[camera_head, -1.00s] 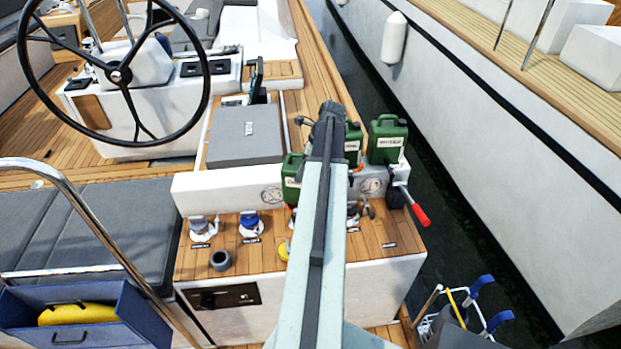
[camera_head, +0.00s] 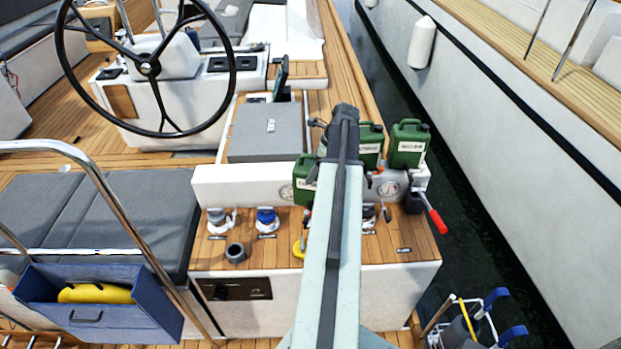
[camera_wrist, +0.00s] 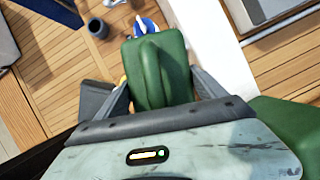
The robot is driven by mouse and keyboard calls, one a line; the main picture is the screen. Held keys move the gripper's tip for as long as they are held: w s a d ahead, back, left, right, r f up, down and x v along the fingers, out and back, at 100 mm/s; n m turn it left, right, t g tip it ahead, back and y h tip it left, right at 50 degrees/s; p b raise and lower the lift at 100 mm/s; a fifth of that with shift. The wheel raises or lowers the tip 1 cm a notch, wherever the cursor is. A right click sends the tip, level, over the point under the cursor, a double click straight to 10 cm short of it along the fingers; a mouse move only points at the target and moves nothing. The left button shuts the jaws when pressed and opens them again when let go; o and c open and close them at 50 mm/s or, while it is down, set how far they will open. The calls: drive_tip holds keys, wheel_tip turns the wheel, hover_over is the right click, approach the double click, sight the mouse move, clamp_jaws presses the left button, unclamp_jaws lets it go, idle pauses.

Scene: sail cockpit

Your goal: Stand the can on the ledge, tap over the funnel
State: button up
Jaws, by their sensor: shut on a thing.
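In the wrist view my gripper (camera_wrist: 160,88) is shut on a green can (camera_wrist: 161,62), with a finger on each side of it. In the head view a green can (camera_head: 305,181) shows left of my arm, in front of the white ledge (camera_head: 232,184); it seems to be the held one. My arm hides my fingers there. Two more green cans (camera_head: 371,137) (camera_head: 408,143) stand at the ledge's right. Fittings with white parts sit on the teak in front, one grey-topped (camera_head: 217,219) and one blue-topped (camera_head: 267,217); I cannot tell which is the funnel. The can's tap is not clear.
A grey cup (camera_head: 235,252) stands on the teak top, with a yellow thing (camera_head: 298,247) partly behind my arm. A red-handled lever (camera_head: 435,219) sticks out at the right end. A grey box (camera_head: 268,132) is behind the ledge. A blue bin (camera_head: 115,305) is at lower left.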

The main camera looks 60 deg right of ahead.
sight(309, 155)
drive_tip(key=shift+w, duration=0.1)
drive_tip(key=r+p, duration=0.2)
drive_tip(key=r+n+p, duration=0.1)
drive_tip(key=r+p, duration=0.1)
drive_tip(key=w+r+n+y+p, duration=0.1)
drive_tip(key=r+p, duration=0.1)
drive_tip(key=shift+a+r, duration=0.2)
drive_tip(key=shift+a, duration=0.05)
drive_tip(key=shift+w+a+r+n+p, duration=0.15)
drive_tip(key=shift+w+r+n+p, duration=0.1)
drive_tip(key=shift+r+n+p, duration=0.35)
drive_tip(key=shift+d+f, duration=0.2)
drive_tip(key=shift+f, duration=0.1)
drive_tip(key=w+d+f+b, duration=0.2)
drive_tip(key=w+d, duration=0.1)
drive_tip(key=d, duration=0.4)
drive_tip(key=w+d+f+b, duration=0.3)
drive_tip(key=w+d, duration=0.1)
drive_tip(key=d, duration=0.3)
